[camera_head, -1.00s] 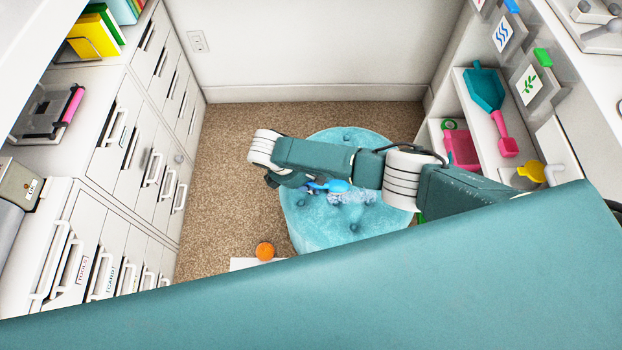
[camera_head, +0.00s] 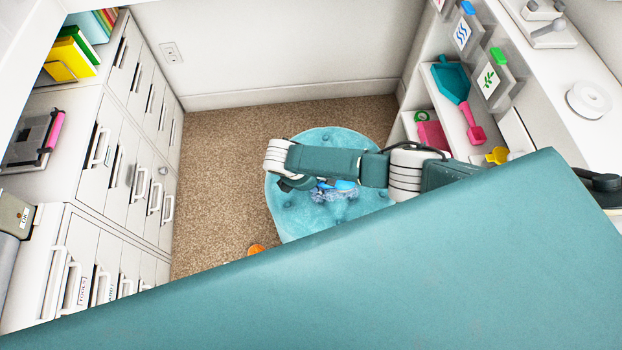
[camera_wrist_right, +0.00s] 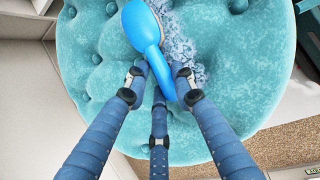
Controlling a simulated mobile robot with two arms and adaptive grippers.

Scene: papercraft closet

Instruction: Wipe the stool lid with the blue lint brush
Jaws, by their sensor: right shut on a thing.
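The stool lid (camera_head: 290,218) is a round, teal, tufted cushion in the middle of the floor. It fills much of the right wrist view (camera_wrist_right: 100,60). A patch of bluish-grey lint (camera_head: 335,194) lies on it, also seen in the right wrist view (camera_wrist_right: 188,58). The blue lint brush (camera_wrist_right: 143,27) has its head over the lid beside the lint. My right gripper (camera_wrist_right: 160,85) is shut on the brush's handle. In the head view the brush (camera_head: 345,185) shows partly below my right arm. Whether its head touches the lid is unclear. My left gripper is not in view.
White drawers (camera_head: 125,170) line the left wall. Shelves on the right hold a teal dustpan (camera_head: 451,80) with a pink handle and a pink bin (camera_head: 432,134). An orange round thing (camera_head: 257,249) lies on the carpet, partly hidden. Carpet (camera_head: 220,170) left of the stool is clear.

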